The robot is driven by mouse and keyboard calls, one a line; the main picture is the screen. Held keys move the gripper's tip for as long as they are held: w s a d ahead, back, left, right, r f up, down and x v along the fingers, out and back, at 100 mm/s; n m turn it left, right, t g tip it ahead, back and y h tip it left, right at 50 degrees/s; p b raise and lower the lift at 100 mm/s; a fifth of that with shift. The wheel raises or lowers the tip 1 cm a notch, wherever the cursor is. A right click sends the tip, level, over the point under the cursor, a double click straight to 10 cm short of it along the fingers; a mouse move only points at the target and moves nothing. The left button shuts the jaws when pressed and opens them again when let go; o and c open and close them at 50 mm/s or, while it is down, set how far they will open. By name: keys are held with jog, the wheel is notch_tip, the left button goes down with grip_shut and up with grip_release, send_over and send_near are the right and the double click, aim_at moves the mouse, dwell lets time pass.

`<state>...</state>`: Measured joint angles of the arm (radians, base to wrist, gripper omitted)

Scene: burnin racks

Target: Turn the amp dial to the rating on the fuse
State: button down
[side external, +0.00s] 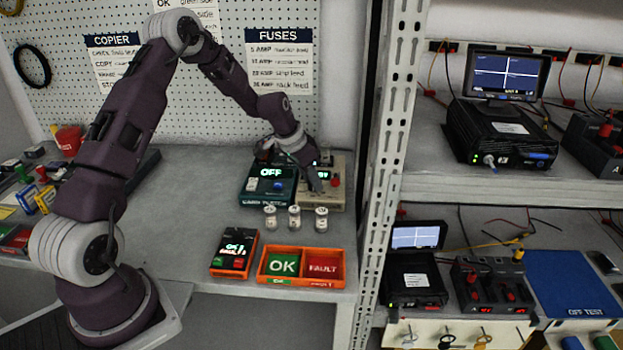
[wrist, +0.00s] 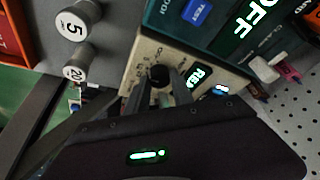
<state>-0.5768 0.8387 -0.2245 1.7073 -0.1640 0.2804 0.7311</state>
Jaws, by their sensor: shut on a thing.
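The amp dial (wrist: 160,75) is a black knob on a beige panel (wrist: 148,48) in the wrist view; the scale marks around it are too small to read. My gripper (wrist: 159,88) is shut on the dial, one finger on each side. In the side view my gripper (side external: 317,184) is low over the beige unit (side external: 337,192) and hides its dial. Three white fuses (side external: 294,217) stand upright in a row in front of the units. In the wrist view one fuse (wrist: 73,26) reads 5 and another (wrist: 76,68) reads 20.
A teal unit (side external: 268,187) showing OFF stands left of the beige one. An orange tray (side external: 301,281) with OK and FAULT compartments and a small orange-edged box (side external: 234,252) lie in front. A FUSES chart (side external: 279,62) hangs behind. A rack post (side external: 383,160) stands close on the right.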

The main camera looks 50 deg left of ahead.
jog(key=shift+n, duration=0.3)
jog(key=n+y, duration=0.1)
jog(key=n, duration=0.1)
jog(key=n+y, duration=0.1)
jog(key=n, duration=0.1)
jog(key=shift+d+n, duration=0.2)
jog(key=shift+n, duration=0.2)
jog(key=n+y, duration=0.1)
jog(key=n, duration=0.2)
jog(key=n+g+y, duration=0.1)
jog(key=n, duration=0.2)
jog(key=shift+w+d+g, duration=0.1)
jog(key=shift+w+g, duration=0.05)
jog(key=shift+g, duration=0.15)
jog(key=shift+n, duration=0.3)
jog(key=c, duration=1.1)
grip_release()
